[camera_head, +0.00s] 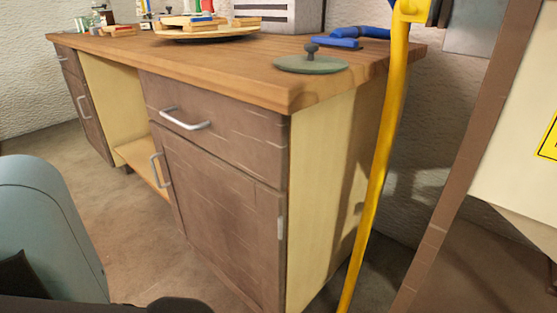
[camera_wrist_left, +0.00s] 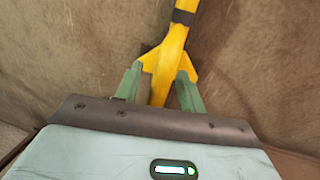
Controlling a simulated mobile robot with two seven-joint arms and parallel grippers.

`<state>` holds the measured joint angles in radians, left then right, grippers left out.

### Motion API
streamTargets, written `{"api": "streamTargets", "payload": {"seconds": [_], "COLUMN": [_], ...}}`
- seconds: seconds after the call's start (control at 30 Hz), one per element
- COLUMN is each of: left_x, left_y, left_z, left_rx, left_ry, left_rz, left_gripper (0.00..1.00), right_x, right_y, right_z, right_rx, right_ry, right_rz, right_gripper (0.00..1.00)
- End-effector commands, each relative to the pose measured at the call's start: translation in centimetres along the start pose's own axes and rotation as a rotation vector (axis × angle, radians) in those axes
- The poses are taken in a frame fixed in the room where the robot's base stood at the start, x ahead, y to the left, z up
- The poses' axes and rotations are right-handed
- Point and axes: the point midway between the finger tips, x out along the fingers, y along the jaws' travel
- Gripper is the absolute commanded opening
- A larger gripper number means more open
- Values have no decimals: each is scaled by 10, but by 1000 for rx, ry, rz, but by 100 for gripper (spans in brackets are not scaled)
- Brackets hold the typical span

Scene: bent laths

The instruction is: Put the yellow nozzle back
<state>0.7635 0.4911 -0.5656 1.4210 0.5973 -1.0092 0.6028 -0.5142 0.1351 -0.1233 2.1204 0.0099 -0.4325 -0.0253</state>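The yellow nozzle (camera_wrist_left: 167,70) shows in the left wrist view. It has a dark band near the top and flared sides near my fingertips. My left gripper (camera_wrist_left: 160,82) has its two green fingers on either side of the nozzle, close against it, and appears shut on it. The nozzle's lower end is hidden behind the gripper body. In the head view a long yellow hose or pole (camera_head: 384,150) runs down in front of the bench's right end. Neither gripper shows in the head view.
A wooden-topped bench (camera_head: 240,65) with brown drawers and doors fills the middle. On it are a round green lid-like disc (camera_head: 310,64), a blue tool (camera_head: 350,38) and several small items at the back. A brown post (camera_head: 460,170) and white panel stand at right.

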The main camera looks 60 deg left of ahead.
Motion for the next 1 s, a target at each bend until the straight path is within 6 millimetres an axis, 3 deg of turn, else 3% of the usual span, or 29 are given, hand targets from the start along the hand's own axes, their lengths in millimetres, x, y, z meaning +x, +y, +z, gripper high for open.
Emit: {"api": "streamTargets", "payload": {"seconds": [0.27, 0.7, 1.0], "left_x": [-18, -102, -123], "left_y": [1, 2, 1], "left_z": [0, -1, 0], "left_rx": [1, 1, 0], "left_ry": [3, 4, -1], "left_rz": [0, 1, 0], "left_gripper": [39, 39, 39], "right_x": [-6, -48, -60], "right_y": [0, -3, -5], "right_z": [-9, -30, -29], "right_rx": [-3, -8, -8], "right_ry": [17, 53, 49], "right_rz": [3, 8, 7], "right_gripper": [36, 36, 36]}}
